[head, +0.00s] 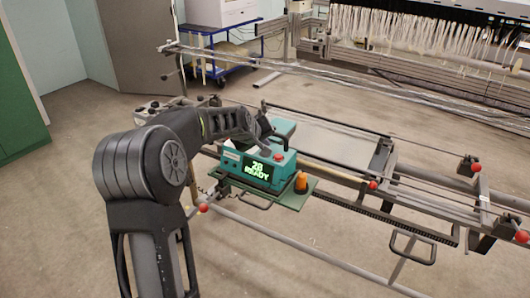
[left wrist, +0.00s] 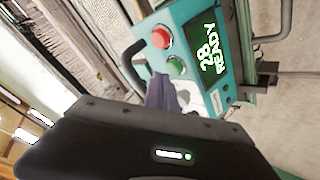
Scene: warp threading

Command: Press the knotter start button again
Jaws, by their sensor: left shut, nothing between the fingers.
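The knotter is a teal box (head: 262,165) on a green plate in the middle of the head view. Its dark display (head: 258,171) reads "28 READY" in green, and the display also shows in the left wrist view (left wrist: 209,47). In the left wrist view a red button (left wrist: 162,37) and a green button (left wrist: 176,66) sit side by side on the panel. My left gripper (left wrist: 162,88) is shut and empty, its fingertips close beside the green button. I cannot tell whether they touch it. In the head view my left gripper (head: 264,146) is over the box's top. My right gripper is not visible.
An orange lamp (head: 301,182) stands at the plate's right corner. A frame of rails (head: 340,140) with red knobs runs right of the knotter. A blue cart (head: 220,50) and hanging white threads (head: 400,28) are behind.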

